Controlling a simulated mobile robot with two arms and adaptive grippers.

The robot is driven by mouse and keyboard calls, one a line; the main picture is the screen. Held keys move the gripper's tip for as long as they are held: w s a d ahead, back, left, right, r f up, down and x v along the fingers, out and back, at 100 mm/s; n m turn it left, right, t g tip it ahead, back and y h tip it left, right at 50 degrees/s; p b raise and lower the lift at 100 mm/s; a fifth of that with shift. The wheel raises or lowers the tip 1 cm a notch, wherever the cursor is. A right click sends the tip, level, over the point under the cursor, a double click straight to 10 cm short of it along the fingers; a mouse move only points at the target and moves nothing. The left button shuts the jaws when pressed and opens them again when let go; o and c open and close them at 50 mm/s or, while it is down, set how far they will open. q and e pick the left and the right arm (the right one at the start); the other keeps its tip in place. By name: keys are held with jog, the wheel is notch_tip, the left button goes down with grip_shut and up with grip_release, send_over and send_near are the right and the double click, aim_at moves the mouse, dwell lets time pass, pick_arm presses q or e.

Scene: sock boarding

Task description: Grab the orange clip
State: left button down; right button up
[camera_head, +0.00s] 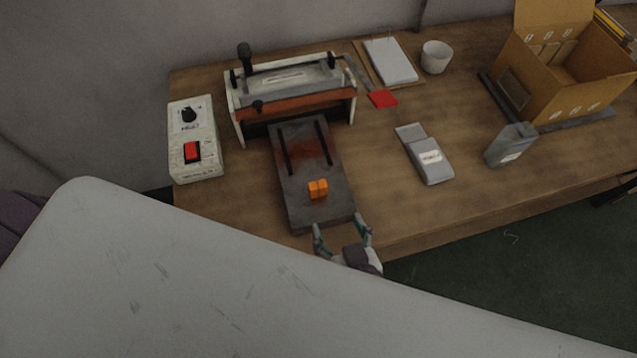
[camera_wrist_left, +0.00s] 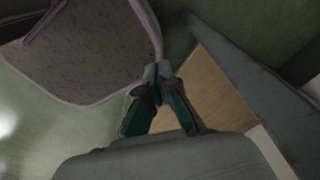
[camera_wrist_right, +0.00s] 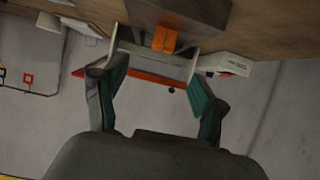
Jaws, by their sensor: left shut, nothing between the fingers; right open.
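The orange clip (camera_head: 318,189) sits on the front part of the dark metal plate (camera_head: 300,212) that sticks out from the press. My right gripper (camera_head: 342,222) is open and empty just in front of the plate's near edge, a short way from the clip. In the right wrist view the clip (camera_wrist_right: 164,40) shows beyond and between the open fingers (camera_wrist_right: 152,88), apart from them. My left gripper (camera_wrist_left: 160,72) is shut and empty in the left wrist view, and is not seen in the head view.
The press (camera_head: 290,92) stands behind the clip. A control box (camera_head: 195,150) with a red switch is at left. Grey packages (camera_head: 428,160) and (camera_head: 510,143) a second grey package lie right. A cardboard box (camera_head: 565,95), white cup (camera_head: 435,57) and clipboard (camera_head: 391,62) are farther back.

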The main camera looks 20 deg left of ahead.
send_near(318, 186)
jog(key=x, duration=0.4)
jog(key=shift+w+f+p, duration=0.1)
jog(key=shift+f+p, duration=0.1)
jog(key=shift+p, duration=0.2)
jog(key=shift+p+x, duration=0.7)
jog(key=shift+x, duration=2.4)
pick_arm(q)
jog(key=shift+s+a+r, duration=0.15)
jog(key=shift+a+r, duration=0.15)
jog(key=shift+r, duration=0.25)
jog(key=shift+s+a+r, duration=0.1)
jog(key=shift+a+r, duration=0.2)
jog(key=shift+r, duration=0.25)
pick_arm(e)
jog(key=shift+r, duration=0.15)
jog(key=c, duration=0.9)
